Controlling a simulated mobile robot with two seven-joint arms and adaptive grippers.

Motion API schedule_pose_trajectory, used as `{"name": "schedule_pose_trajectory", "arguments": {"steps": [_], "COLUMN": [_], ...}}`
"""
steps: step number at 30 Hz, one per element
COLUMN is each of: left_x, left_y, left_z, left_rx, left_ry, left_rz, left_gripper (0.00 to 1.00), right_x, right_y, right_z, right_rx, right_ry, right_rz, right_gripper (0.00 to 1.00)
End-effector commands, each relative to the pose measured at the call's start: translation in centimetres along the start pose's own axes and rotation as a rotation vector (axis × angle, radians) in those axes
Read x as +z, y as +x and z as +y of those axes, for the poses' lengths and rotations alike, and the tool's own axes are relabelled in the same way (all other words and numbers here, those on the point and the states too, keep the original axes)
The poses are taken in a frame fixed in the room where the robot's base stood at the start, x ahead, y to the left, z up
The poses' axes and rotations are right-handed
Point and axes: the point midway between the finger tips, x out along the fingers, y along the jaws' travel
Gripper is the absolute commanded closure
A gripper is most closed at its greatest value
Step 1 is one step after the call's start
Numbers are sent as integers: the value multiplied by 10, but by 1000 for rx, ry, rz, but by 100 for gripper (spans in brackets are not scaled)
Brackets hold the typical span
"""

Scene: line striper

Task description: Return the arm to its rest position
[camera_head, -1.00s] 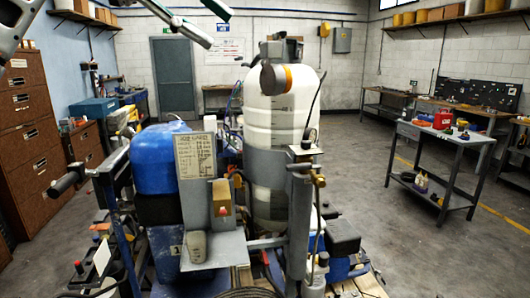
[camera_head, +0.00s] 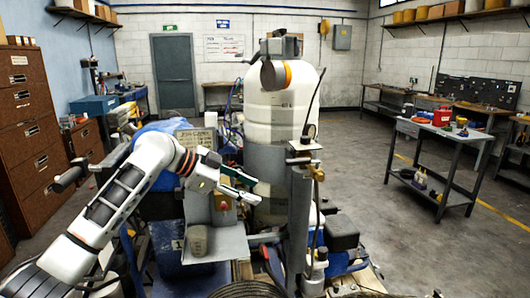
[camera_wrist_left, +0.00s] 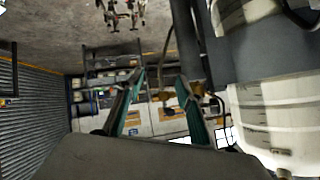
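My left arm (camera_head: 125,200) reaches in from the lower left, white with dark bands. My left gripper (camera_head: 258,191) is in front of the line striper, near the lower part of its white tank (camera_head: 275,128). Its two green-edged fingers are apart with nothing between them. In the left wrist view the gripper (camera_wrist_left: 160,75) also shows open and empty, with the white tank (camera_wrist_left: 275,118) close at the right. Whether the fingers touch the machine cannot be told. My right gripper is not in view.
The striper's upright post with a gauge (camera_head: 301,205) stands right of my left gripper. A grey bracket with a cup (camera_head: 197,240) is below it. A blue cover (camera_head: 150,133) is partly behind my arm. A cart (camera_head: 445,134) stands at right, with clear floor between.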

Motion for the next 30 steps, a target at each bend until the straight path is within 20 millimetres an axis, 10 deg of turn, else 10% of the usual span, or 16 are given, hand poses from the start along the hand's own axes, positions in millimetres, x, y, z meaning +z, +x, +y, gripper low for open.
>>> {"name": "schedule_pose_trajectory", "arguments": {"steps": [6, 15, 30], "left_x": [97, 216, 369], "left_y": [66, 114, 93], "left_z": [49, 134, 323], "left_rx": [-92, -258, -573], "left_ry": [-223, -481, -761], "left_rz": [-21, -61, -170], "left_gripper": [63, 63, 63], "right_x": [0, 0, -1], "right_y": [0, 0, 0], "right_z": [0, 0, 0], "right_rx": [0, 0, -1], "right_ry": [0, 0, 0], "right_rz": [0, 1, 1], "right_gripper": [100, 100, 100]}}
